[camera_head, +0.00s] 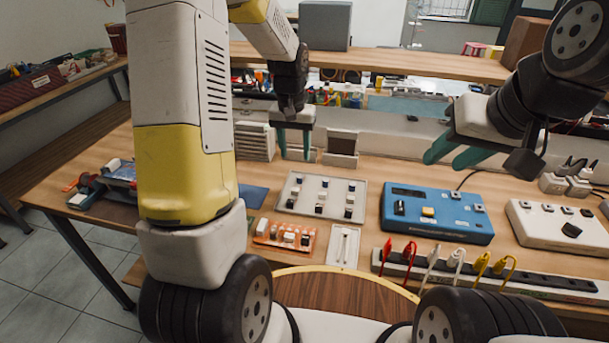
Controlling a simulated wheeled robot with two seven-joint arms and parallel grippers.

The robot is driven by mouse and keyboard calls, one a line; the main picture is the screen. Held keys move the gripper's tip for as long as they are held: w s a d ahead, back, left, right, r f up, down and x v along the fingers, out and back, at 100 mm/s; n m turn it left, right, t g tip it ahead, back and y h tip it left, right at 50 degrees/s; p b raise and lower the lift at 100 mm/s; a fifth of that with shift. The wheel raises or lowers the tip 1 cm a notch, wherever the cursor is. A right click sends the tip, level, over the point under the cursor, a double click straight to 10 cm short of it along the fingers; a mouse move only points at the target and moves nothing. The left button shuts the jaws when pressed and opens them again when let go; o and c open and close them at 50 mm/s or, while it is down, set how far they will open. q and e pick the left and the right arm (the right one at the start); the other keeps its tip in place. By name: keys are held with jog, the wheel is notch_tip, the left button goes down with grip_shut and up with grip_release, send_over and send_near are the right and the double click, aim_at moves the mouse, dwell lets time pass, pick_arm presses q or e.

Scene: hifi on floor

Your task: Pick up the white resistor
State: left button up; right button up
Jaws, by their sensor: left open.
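I cannot tell for certain which small piece is the white resistor.
A white tray (344,260) with thin pale rods lies right of the orange tray. A blue box (437,227) and a white box (550,232) with knobs stand at right. A power strip (470,277) with coloured plugs runs along the front. A shelf (390,66) spans the back.

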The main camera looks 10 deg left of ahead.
pick_arm(q)
jog(key=g, duration=0.1)
send_near(295, 191)
jog(key=w, duration=0.2)
jog(key=f, duration=0.8)
jog(key=shift+s+f, duration=0.25)
jog(key=shift+f, duration=0.05)
grip_shut()
